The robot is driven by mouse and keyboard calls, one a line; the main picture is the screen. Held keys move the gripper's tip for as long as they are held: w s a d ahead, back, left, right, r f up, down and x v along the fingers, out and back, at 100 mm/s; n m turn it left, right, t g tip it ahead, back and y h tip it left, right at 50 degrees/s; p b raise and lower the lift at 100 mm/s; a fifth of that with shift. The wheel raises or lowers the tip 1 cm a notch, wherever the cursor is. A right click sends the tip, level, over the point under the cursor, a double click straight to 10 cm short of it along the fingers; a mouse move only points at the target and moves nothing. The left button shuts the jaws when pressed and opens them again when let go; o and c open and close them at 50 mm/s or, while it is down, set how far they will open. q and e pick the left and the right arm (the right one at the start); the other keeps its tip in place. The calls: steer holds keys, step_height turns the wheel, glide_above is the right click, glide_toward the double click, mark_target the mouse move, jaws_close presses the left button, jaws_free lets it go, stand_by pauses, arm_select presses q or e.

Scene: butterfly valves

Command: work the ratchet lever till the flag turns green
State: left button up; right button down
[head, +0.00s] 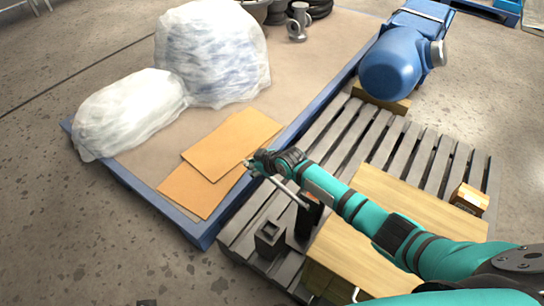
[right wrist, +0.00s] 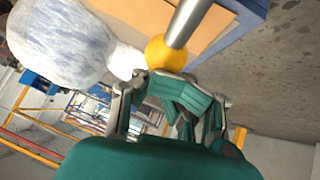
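The ratchet lever (head: 288,192) is a grey bar slanting up and left from a dark upright post (head: 308,216). A yellow ball knob (right wrist: 166,53) on its grey rod (right wrist: 187,22) shows in the right wrist view, right at the fingertips of my right gripper (right wrist: 168,78). In the head view my right gripper (head: 254,164) is at the lever's far end and hides the knob. I cannot tell whether its fingers grip the knob or only touch it. No flag can be made out. My left gripper is out of view.
A dark square socket (head: 270,238) stands left of the post on the slatted pallet (head: 430,160). A blue-edged platform (head: 310,60) holds wrapped bundles (head: 212,55) and cardboard sheets (head: 232,143). A blue motor (head: 395,65) and a small carton (head: 469,199) are on the right.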

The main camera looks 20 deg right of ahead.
steer(key=shift+s+d+f+g, duration=0.15)
steer(key=shift+s+d+f, duration=0.15)
steer(key=shift+f, duration=0.15)
steer(key=shift+s+d+f+g, duration=0.15)
steer(key=shift+s+d+f, duration=0.1)
steer(key=shift+f, duration=0.2)
steer(key=shift+s+d+r, duration=0.15)
steer(key=shift+s+r, duration=0.25)
steer(key=shift+r, duration=0.1)
steer(key=a+r+v, duration=0.1)
steer(key=v, duration=1)
steer(key=shift+w, duration=0.35)
